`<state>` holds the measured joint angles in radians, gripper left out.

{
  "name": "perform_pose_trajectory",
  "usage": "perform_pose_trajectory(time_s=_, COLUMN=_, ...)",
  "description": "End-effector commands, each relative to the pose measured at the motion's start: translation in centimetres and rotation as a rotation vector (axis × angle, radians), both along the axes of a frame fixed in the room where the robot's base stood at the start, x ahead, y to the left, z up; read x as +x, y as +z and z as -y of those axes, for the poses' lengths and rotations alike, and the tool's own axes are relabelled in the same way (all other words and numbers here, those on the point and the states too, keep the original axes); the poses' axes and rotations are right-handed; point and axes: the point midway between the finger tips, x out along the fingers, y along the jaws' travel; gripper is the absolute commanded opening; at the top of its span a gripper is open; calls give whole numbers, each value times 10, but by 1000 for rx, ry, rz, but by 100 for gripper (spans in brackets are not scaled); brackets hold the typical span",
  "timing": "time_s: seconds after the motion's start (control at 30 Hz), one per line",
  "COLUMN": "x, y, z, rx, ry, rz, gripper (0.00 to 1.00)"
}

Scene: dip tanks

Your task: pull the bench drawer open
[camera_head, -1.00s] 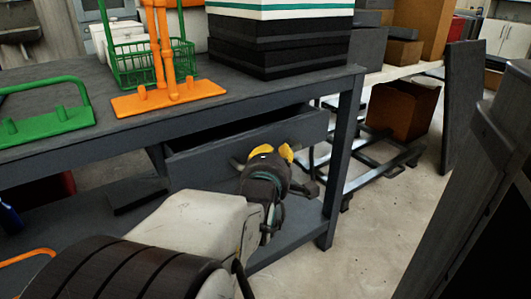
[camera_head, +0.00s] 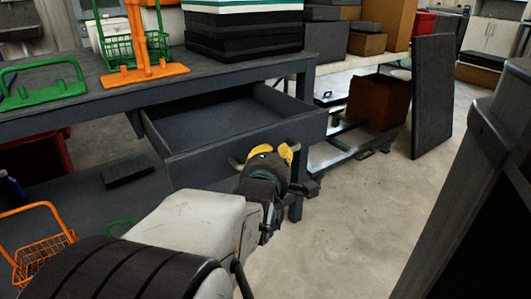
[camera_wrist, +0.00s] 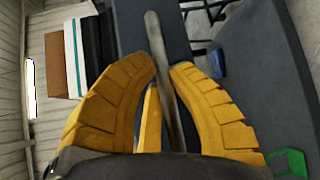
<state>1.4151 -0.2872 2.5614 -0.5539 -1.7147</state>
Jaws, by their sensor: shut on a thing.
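The bench drawer (camera_head: 245,145) is grey and stands well out from under the dark grey bench (camera_head: 110,92) in the head view. Its inside shows and looks empty. My gripper (camera_head: 274,153) is at the right part of the drawer's front panel, with its yellow fingers around the bar handle. In the wrist view, the grey handle (camera_wrist: 160,60) runs between the yellow fingers of my gripper (camera_wrist: 164,75), which are shut on it.
A green holder (camera_head: 42,90), an orange holder (camera_head: 143,75), a green basket (camera_head: 118,45) and stacked black blocks (camera_head: 243,35) stand on the bench top. An orange basket (camera_head: 42,255) is at lower left. Concrete floor (camera_head: 345,220) is clear at right. A dark panel (camera_head: 433,95) stands beyond.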

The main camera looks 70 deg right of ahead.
Motion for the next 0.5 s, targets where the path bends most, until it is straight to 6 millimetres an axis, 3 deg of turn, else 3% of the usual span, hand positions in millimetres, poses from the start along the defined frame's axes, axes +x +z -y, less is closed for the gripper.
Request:
perform_pose_trajectory(time_s=0.3, x=0, y=6, z=1, rx=-15, ry=-1, rz=3, gripper=0)
perform_pose_trajectory(time_s=0.33, x=0, y=6, z=1, rx=-15, ry=-1, rz=3, gripper=18)
perform_pose_trajectory(time_s=0.5, x=0, y=5, z=1, rx=-12, ry=-1, rz=2, gripper=33)
